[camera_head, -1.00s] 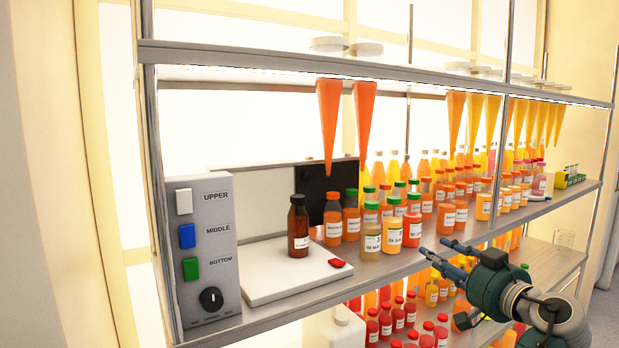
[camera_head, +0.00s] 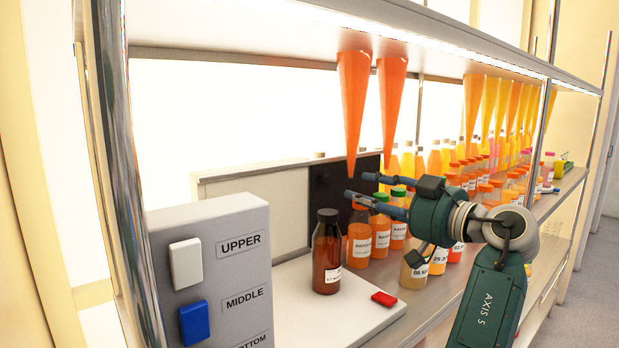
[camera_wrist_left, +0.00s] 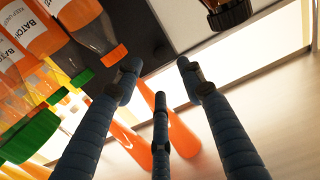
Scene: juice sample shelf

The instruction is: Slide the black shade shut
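The black shade (camera_head: 325,188) is a dark upright panel at the back of the shelf, beside a pale panel (camera_head: 255,212) on its left. Bottles and an orange cone hide part of it. My left gripper (camera_head: 362,187) is open and empty, its fingers pointing left in front of the shade's right part, above the bottles. In the left wrist view the shade (camera_wrist_left: 128,22) is a dark area beyond the spread fingers (camera_wrist_left: 158,75). I cannot tell any contact with it. My right gripper is not in view.
A dark brown bottle (camera_head: 326,262) stands on a white plate (camera_head: 300,325) with a red piece (camera_head: 384,299). Several orange bottles (camera_head: 359,240) crowd below my gripper. Orange cones (camera_head: 353,100) hang above. A grey button box (camera_head: 215,260) stands at the left.

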